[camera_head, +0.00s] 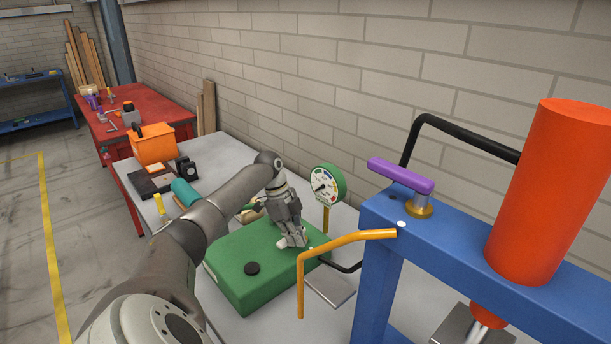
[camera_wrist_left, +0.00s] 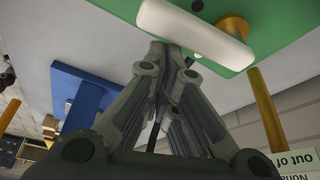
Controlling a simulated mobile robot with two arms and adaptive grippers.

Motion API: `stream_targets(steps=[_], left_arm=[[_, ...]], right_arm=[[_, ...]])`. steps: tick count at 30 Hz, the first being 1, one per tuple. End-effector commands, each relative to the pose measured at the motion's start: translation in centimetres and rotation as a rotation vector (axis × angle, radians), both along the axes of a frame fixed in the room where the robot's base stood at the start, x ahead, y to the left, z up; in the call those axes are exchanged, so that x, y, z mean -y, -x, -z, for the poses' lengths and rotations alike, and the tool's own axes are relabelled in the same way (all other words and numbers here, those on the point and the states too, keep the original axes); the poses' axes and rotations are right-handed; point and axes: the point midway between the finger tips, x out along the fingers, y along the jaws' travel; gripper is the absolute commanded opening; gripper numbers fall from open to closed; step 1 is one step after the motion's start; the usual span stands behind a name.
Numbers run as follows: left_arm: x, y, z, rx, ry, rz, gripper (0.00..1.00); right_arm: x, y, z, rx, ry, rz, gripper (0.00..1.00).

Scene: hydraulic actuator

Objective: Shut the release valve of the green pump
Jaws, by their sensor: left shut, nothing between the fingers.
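The green pump (camera_head: 250,275) lies on the grey table, with a black cap on its top. My left gripper (camera_head: 290,240) points down over the pump's right part, beside the gauge. In the left wrist view the release valve shows as a white lever (camera_wrist_left: 195,32) with a brass stem (camera_wrist_left: 234,28) on the green pump face (camera_wrist_left: 290,22). The left fingers (camera_wrist_left: 170,52) are shut and empty, with their tips close to the lever's edge. I cannot tell whether they touch it. In the head view the gripper mostly hides the valve. My right gripper is in neither view.
A round gauge (camera_head: 326,185) on a yellow post stands behind the pump. A blue press frame (camera_head: 440,240) with an orange cylinder (camera_head: 550,190), a purple handle (camera_head: 400,175) and a bent yellow bar (camera_head: 340,240) fills the right. An orange bin (camera_head: 153,145) stands at the far left.

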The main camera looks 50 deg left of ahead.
Motion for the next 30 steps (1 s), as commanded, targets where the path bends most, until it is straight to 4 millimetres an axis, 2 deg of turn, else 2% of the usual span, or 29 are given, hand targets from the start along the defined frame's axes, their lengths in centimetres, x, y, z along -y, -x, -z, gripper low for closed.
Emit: stream_targets(steps=[11,23,30], left_arm=[[-0.9,0.7,0.0,-0.001,0.0,-0.005,0.0],[-1.1,0.8,0.0,-0.001,-0.002,-0.005,0.0],[-1.1,0.8,-0.1,-0.001,-0.002,-0.005,0.0]], right_arm=[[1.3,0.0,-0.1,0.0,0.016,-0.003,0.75],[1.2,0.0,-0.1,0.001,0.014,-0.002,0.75],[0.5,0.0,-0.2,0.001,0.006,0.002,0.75]])
